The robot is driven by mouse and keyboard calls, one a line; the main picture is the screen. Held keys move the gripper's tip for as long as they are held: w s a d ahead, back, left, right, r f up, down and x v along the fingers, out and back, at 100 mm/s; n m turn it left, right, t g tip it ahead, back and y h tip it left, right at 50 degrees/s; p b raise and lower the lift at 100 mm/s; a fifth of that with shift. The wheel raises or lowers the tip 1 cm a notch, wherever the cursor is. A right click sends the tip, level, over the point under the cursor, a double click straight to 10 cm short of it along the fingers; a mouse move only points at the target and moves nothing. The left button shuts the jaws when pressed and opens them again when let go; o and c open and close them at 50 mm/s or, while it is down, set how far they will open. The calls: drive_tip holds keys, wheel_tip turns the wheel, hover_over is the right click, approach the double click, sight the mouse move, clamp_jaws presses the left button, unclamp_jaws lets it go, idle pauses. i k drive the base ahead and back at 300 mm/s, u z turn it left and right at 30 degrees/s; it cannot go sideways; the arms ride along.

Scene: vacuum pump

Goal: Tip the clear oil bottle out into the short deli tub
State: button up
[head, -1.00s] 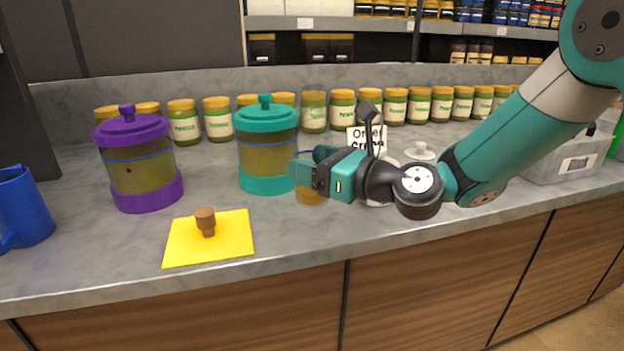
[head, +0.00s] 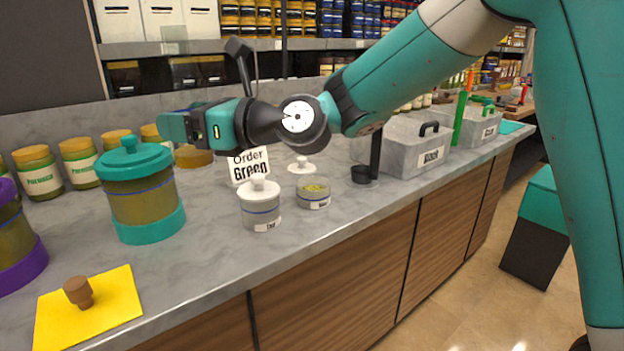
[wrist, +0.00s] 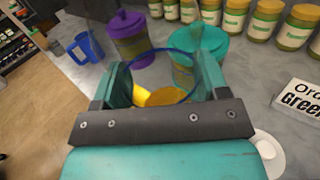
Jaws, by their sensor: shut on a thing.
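My gripper (head: 183,126) is shut on the clear oil bottle and holds it above the counter, right of the teal canister. The bottle's amber oil (head: 193,156) shows under the fingers. In the wrist view the clear bottle, with a blue ring and amber oil (wrist: 165,97), sits between the fingers (wrist: 162,85). The short deli tub (head: 313,196) stands lidless on the counter with green contents, right of and below my gripper. Its label is too small to read surely. A taller deli tub (head: 260,208) with a white lid stands just left of it.
A loose white lid (head: 302,166) lies behind the tubs, beside an Order Green sign (head: 249,165). The teal canister (head: 141,195) stands left. A brown stopper (head: 78,291) stands on a yellow cloth (head: 110,312). Grey bins (head: 412,150) stand right. The front counter between canister and tubs is clear.

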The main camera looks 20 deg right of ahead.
sight(313, 192)
drive_tip(key=z, duration=3.35)
drive_tip(key=k, duration=1.05)
drive_tip(key=u, duration=1.75)
drive_tip(key=i, duration=0.5)
drive_tip(key=z, duration=0.05)
